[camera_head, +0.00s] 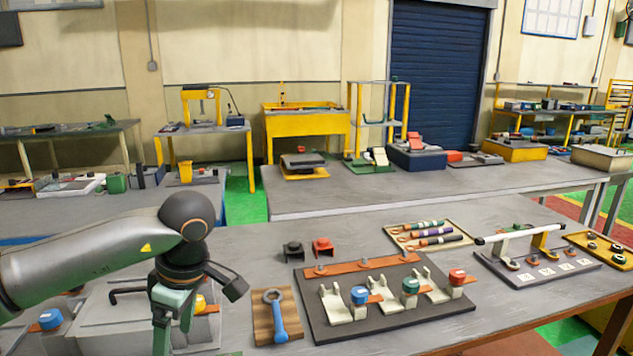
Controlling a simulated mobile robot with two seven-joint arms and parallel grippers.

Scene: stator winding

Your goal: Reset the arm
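My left arm (95,262) comes in from the left and bends down at a dark wrist joint. A blue-capped part (50,319) lies left of the gripper. My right arm and gripper are not in view.
A dark fixture board (400,325) with blue, green and red-capped parts stands right of the gripper. A wooden board with a blue wrench (277,318) lies between. A tray of coils or rods (430,238) and a white-handled fixture (530,262) stand farther right. The front right tabletop is bare.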

